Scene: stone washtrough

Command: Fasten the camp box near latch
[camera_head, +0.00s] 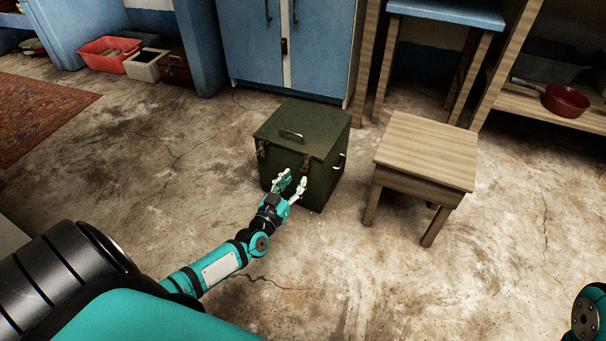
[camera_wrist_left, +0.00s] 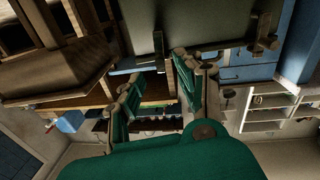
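The camp box (camera_head: 325,170) is a dark green box with its lid down and a handle (camera_head: 292,136) on top. Two small latches sit at the lid's front edge, a left one (camera_head: 262,148) and a right one (camera_head: 306,164). I cannot tell whether either is fastened. My left gripper (camera_head: 291,181) is open and empty in front of the box's front face, a little below the latches. In the left wrist view its fingers (camera_wrist_left: 158,78) are apart, with the box (camera_wrist_left: 200,18) and latch hardware (camera_wrist_left: 262,38) beyond them. Any contact is unclear. My right gripper is out of view.
A wooden stool (camera_head: 428,150) stands close to the right of the box. A blue cabinet (camera_head: 255,45) is behind it. A red bin (camera_head: 108,52) stands at the back left, and a red pan (camera_head: 566,100) is on the right shelf. Floor in front is clear.

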